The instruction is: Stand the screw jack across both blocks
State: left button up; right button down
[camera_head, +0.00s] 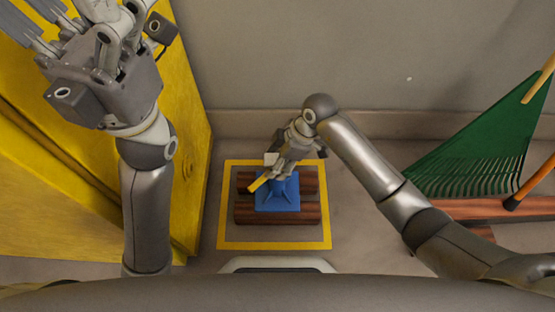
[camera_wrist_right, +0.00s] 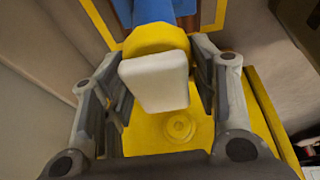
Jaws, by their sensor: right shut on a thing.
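The screw jack has a blue base (camera_head: 279,194) and a yellow upper part (camera_head: 260,182). Its base overlaps both reddish-brown wooden blocks, the rear block (camera_head: 310,183) and the front block (camera_head: 312,213); I cannot tell whether it rests on them. My right gripper (camera_head: 275,168) is shut on the upper part of the jack. In the right wrist view, a yellow round part with a white pad (camera_wrist_right: 155,82) shows between the fingers, with the blue base (camera_wrist_right: 150,10) beyond. My left gripper (camera_head: 75,25) is raised at the upper left, fingers spread and empty, tips partly cut off.
A yellow square outline (camera_head: 323,243) on the floor surrounds the blocks. A yellow cabinet-like structure (camera_head: 190,110) stands left. A green rake (camera_head: 485,145) leans at the right, above wooden pieces (camera_head: 460,208). A grey wall (camera_head: 330,55) is behind. Floor between the square and rake is partly clear.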

jog(key=shift+w+a+f, duration=0.1)
jog(key=shift+f, duration=0.3)
dwell(0.3)
jog(key=c, duration=0.5)
grip_release()
jog(key=shift+f, duration=0.15)
jog(key=shift+c, duration=0.2)
